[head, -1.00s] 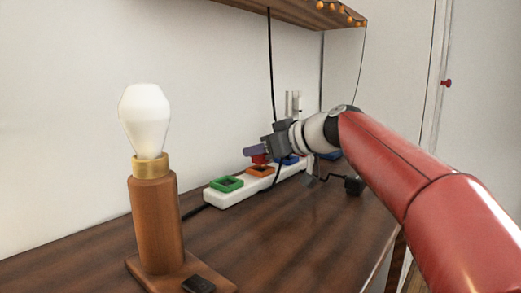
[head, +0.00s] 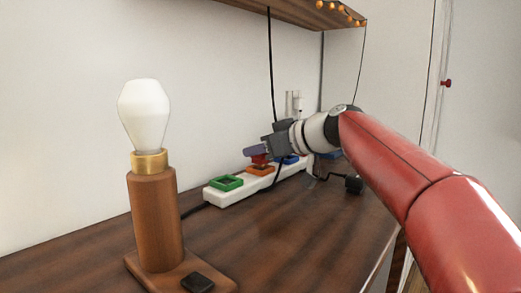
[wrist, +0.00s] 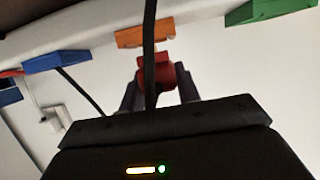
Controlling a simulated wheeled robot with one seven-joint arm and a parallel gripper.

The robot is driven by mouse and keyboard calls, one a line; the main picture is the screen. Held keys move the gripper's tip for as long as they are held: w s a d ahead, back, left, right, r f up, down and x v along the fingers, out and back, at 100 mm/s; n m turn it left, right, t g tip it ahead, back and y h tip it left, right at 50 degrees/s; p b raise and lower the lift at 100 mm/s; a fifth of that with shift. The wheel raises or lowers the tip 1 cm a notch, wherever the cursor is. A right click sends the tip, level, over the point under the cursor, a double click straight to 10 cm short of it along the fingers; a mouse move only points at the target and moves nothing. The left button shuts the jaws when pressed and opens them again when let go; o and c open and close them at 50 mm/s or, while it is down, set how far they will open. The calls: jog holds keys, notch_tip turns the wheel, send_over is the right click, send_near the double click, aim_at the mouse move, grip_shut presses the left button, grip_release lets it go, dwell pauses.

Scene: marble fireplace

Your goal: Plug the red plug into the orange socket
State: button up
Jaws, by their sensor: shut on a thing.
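The red plug (wrist: 166,72) is held between the dark purple fingers of my gripper (wrist: 158,76) in the wrist view. In the head view the plug (head: 259,159) shows just above the orange socket (head: 261,170), under the fingers of my gripper (head: 257,151). The orange socket (wrist: 130,39) is directly ahead of the plug in the wrist view, very close to it. I cannot tell whether the plug is touching the socket or partly in it. A black cord crosses in front of the plug in the wrist view.
The white power strip (head: 212,196) also carries a green socket (head: 226,183) and blue ones (head: 288,160). A lamp with a wooden base (head: 155,220) stands at the left. A shelf (head: 290,12) hangs above.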

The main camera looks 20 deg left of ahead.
jog(key=shift+f+b, duration=1.05)
jog(key=shift+b, duration=0.15)
dwell(2.2)
jog(key=o, duration=1.1)
jog(key=shift+o, duration=0.2)
jog(key=shift+d, duration=0.1)
